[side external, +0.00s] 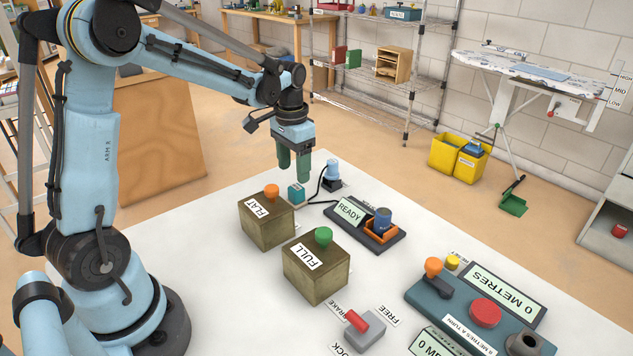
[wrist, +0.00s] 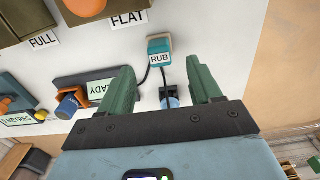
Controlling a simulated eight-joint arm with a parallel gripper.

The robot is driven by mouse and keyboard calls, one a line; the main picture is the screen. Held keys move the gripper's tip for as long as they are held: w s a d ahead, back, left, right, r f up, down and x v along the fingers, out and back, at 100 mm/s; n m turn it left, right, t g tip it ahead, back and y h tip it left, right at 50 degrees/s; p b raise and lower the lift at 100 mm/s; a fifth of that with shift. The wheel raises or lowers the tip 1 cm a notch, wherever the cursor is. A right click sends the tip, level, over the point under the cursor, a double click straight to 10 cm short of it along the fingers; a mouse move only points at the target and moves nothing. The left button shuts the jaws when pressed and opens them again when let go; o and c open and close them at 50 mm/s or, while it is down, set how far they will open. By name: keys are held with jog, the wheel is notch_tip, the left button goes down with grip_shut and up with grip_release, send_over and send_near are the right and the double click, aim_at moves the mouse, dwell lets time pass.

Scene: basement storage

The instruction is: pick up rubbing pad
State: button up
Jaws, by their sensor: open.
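The rubbing pad (side external: 296,194) is a small teal block on the white table, near its far-left edge in the side view. In the wrist view the pad (wrist: 159,58) carries a white RUB label and shows a beige side. A dark cord runs beside it. My gripper (side external: 294,172) points down just above and behind the pad in the side view, apart from it. In the wrist view my green fingers (wrist: 160,78) are spread and empty, with the pad ahead, roughly centred between them.
A blue-topped fitting (side external: 331,172) with a dark cord stands close right of the pad. The FLAT box (side external: 266,222) with an orange knob and the FULL box (side external: 316,275) stand nearby. The READY unit (side external: 352,211) lies to the right.

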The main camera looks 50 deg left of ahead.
aim_at(295, 188)
jog(key=shift+f, duration=3.5)
jog(key=shift+c, duration=0.5)
jog(key=c, duration=0.9)
